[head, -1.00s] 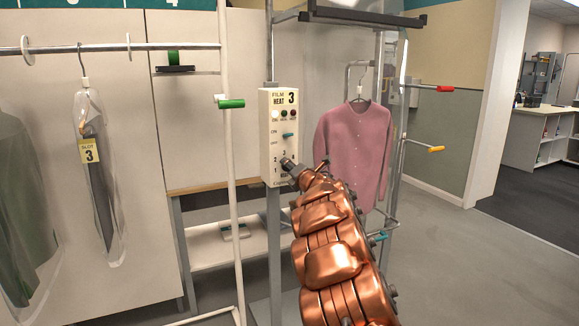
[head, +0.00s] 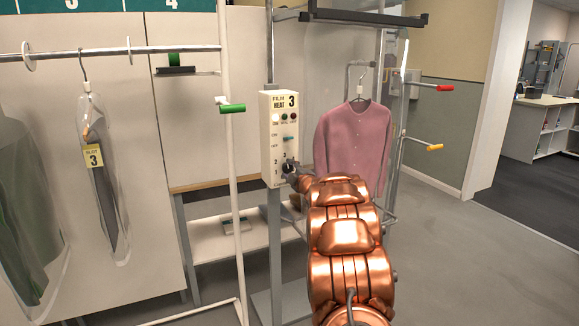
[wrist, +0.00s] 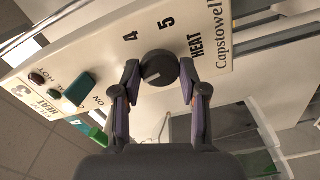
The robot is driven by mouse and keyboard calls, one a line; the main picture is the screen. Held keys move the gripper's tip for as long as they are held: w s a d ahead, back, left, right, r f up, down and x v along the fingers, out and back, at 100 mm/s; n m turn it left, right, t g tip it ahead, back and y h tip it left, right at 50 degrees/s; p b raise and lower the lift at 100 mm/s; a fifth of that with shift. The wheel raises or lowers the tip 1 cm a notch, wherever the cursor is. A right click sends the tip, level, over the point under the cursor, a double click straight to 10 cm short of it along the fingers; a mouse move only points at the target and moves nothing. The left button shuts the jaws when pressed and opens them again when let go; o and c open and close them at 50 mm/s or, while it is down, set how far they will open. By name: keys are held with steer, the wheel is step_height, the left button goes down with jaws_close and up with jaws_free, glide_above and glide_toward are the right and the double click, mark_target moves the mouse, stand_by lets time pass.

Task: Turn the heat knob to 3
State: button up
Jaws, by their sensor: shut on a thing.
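The heat knob (wrist: 160,68) is a round dark knob on the cream control panel (wrist: 100,45). Printed 4, 5 and HEAT show beside it in the wrist view. A pale line shows on its face, but I cannot read which number it marks. My gripper (wrist: 159,84) is shut on the knob, one finger on each side. My copper arm covers most of the gripper there.
A teal switch (wrist: 79,89) sits near the knob on the panel. A white rail post (head: 232,200) with a green peg stands left of the panel. Open floor lies at the right.

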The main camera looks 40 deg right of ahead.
steer(key=shift+r+m+p, duration=0.1)
steer(key=shift+m+p, duration=0.55)
steer(key=shift+m, duration=0.45)
steer(key=o, duration=1.1)
steer(key=shift+v, duration=6)
